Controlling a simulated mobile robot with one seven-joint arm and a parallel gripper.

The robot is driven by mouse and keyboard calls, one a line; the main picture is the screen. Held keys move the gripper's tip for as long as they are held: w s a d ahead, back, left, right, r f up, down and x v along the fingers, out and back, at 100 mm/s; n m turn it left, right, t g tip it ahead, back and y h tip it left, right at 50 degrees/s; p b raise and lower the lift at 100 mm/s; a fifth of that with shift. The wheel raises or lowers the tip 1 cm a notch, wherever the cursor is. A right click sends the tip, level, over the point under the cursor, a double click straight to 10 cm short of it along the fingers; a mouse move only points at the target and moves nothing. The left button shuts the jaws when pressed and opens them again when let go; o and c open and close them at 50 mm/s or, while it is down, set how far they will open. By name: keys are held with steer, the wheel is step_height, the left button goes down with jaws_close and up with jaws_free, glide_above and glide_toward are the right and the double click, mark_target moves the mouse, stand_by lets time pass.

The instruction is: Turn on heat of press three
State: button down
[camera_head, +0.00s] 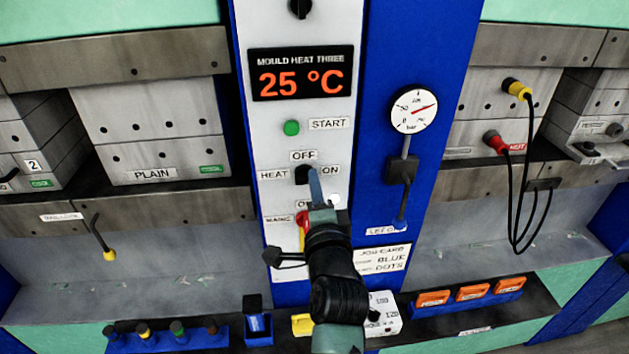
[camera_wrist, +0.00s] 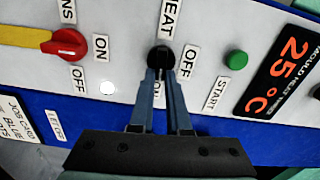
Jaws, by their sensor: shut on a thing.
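The control panel (camera_head: 270,130) for press three has a display (camera_head: 301,73) reading "MOULD HEAT THREE" and 25 °C. The black heat knob (camera_head: 301,174) sits below it, with "HEAT" at its left, "OFF" above and "ON" at its right. My gripper (camera_head: 316,180) reaches up to the knob from below. In the wrist view, the blue fingers of my gripper (camera_wrist: 160,73) are shut on the black knob (camera_wrist: 159,56), one on each side. The fingers cover part of the knob, and I cannot tell which way it points.
A green start button (camera_head: 291,128) is above the knob. The red mains switch (camera_wrist: 70,43) and a white lamp (camera_wrist: 107,88) are close by. A pressure gauge (camera_head: 414,108) with a lever below is at right. Black cables (camera_head: 518,190) hang farther right.

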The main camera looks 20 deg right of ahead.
steer(key=shift+f+m, duration=0.1)
steer(key=shift+m, duration=0.5)
steer(key=c, duration=0.9)
jaws_free()
steer(key=b+v, duration=0.3)
steer(key=v, duration=1)
